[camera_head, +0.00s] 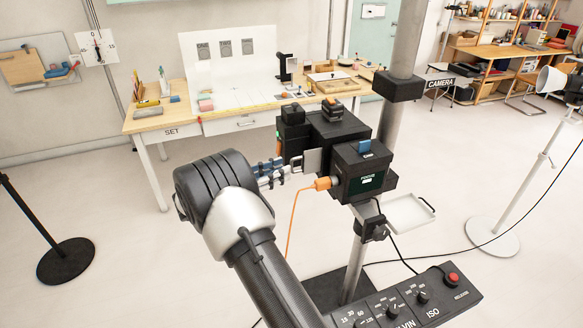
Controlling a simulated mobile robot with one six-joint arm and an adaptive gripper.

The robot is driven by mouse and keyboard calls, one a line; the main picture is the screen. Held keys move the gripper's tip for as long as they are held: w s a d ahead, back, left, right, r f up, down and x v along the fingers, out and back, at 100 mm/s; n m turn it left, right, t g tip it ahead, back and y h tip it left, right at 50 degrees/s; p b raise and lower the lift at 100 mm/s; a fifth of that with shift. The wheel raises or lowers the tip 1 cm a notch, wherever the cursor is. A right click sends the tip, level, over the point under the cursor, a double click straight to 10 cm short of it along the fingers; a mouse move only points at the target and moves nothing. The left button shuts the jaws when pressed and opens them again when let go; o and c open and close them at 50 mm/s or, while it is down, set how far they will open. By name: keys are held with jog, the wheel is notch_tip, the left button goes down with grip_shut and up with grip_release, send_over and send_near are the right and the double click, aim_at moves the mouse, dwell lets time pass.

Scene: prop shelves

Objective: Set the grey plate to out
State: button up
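The grey plate (312,161) is a small flat light-grey piece at the left side of the black camera (338,132), between its rear body and its front box. How far it sticks out is hard to tell. My gripper (287,172) is at the left of the plate, with its fingers pointing right towards it. The fingertips are close to the plate's left edge. They are small and partly overlapped in this view, so I cannot see whether they touch it or how far apart they are.
An orange plug (323,184) with a hanging cable sits close to the right of my fingers. A small white tray (408,212) is mounted below the camera. A control panel (405,301) with knobs and a red button is in front. A table (160,122) stands behind.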

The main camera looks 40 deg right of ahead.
aim_at(291, 165)
jog(key=d, duration=0.5)
jog(key=shift+s, duration=0.15)
grip_shut()
jog(key=shift+a+r, duration=0.1)
dwell(0.4)
